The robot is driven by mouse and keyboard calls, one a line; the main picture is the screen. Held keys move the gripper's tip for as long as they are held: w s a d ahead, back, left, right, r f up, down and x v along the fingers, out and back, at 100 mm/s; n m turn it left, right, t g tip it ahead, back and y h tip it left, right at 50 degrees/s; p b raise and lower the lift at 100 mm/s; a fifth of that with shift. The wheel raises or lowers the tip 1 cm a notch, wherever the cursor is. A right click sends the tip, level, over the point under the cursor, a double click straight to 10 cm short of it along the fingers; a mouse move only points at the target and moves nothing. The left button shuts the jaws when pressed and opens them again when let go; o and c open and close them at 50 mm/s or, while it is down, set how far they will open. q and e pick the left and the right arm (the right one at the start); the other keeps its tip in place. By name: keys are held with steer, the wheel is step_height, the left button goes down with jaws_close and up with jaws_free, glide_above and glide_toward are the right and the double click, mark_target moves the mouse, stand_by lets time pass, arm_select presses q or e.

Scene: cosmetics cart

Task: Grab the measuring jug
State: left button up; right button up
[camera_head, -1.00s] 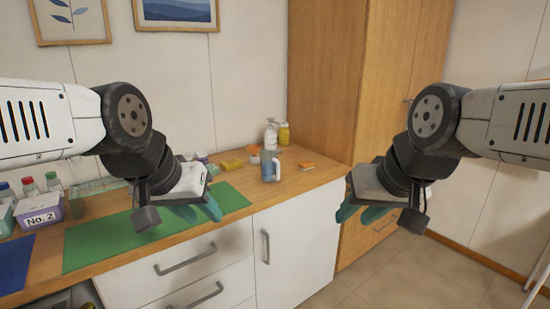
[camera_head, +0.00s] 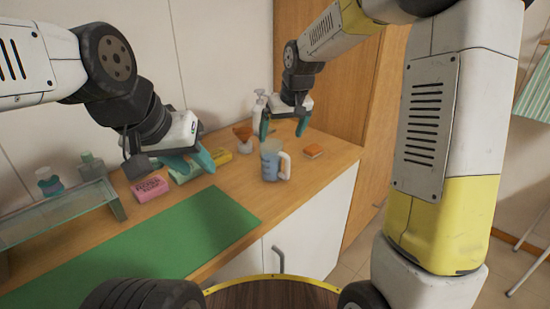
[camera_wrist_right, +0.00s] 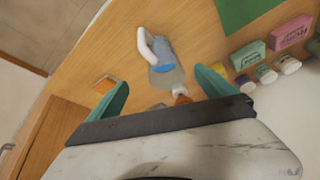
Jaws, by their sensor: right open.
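The measuring jug (camera_head: 271,161) is a bluish see-through jug with a pale handle on its right side. It stands upright on the wooden counter in the head view. My right gripper (camera_head: 283,129) is open and empty, just behind and above the jug, fingers pointing down. In the right wrist view the jug (camera_wrist_right: 165,66) shows beyond the open right fingertips (camera_wrist_right: 160,78), its handle facing away from the gripper; I see no contact. My left gripper (camera_head: 188,164) looks open and empty, above the counter left of the jug, near the sponges.
An orange sponge (camera_head: 313,152) lies right of the jug. An orange-topped item (camera_head: 243,135) and a white pump bottle (camera_head: 259,103) stand behind. A pink box (camera_head: 151,187) and a glass shelf (camera_head: 62,212) are at left. The green mat (camera_head: 165,240) is bare. A tall wooden cabinet (camera_head: 330,80) borders the counter.

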mark_target(273, 151)
steer(key=x, duration=0.6)
steer(key=a+x, duration=0.1)
steer(key=x, duration=0.3)
steer(key=shift+w+r, duration=0.2)
steer(key=shift+r, duration=0.05)
jaws_close()
